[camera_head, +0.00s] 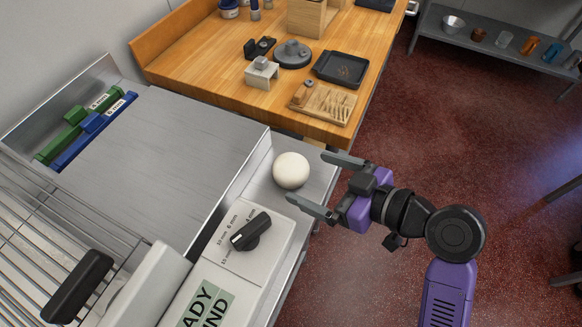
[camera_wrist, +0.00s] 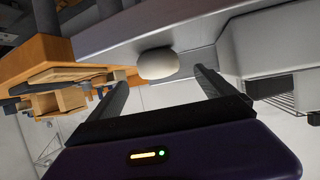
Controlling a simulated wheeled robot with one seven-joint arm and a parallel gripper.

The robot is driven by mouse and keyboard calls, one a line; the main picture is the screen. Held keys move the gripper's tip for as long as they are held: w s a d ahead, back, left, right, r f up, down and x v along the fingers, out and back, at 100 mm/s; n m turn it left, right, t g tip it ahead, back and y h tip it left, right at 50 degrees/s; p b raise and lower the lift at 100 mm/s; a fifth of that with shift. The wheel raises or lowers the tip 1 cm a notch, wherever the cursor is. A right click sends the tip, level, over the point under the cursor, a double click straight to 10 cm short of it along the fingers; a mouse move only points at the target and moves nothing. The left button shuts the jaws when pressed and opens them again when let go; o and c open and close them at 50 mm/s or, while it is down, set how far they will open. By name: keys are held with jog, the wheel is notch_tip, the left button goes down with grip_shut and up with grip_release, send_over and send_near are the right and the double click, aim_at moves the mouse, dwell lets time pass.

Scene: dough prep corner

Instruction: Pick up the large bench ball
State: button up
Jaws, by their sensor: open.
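The large bench ball (camera_head: 291,170) is a smooth, off-white round ball. It rests on a narrow grey metal ledge (camera_head: 318,172) beside the machine's steel housing. My gripper (camera_head: 318,183) is open, just right of the ball, with its two dark fingers pointing left towards it. The ball appears to be at or just beyond the fingertips, and I cannot tell whether either finger touches it. In the wrist view, the ball (camera_wrist: 158,64) shows ahead between the two spread fingers (camera_wrist: 158,84), nearer the middle, with nothing held.
A control panel with a black knob (camera_head: 250,232) stands close below the ball. The steel housing (camera_head: 180,140) rises to its left. A wooden bench (camera_head: 215,65) with a black tray (camera_head: 340,70) and a slotted wooden block (camera_head: 323,102) lies behind. Red floor (camera_head: 440,130) is open at right.

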aim_at(276, 164)
jog(key=x, duration=0.3)
jog(key=p+x, duration=0.1)
jog(key=x, duration=0.3)
jog(key=shift+d+f, duration=0.2)
jog(key=shift+c, duration=0.2)
jog(key=c, duration=1.6)
jog(key=shift+r, duration=0.15)
notch_tip(276, 164, up, 20)
jog(key=shift+f, duration=0.1)
jog(key=shift+p, duration=0.3)
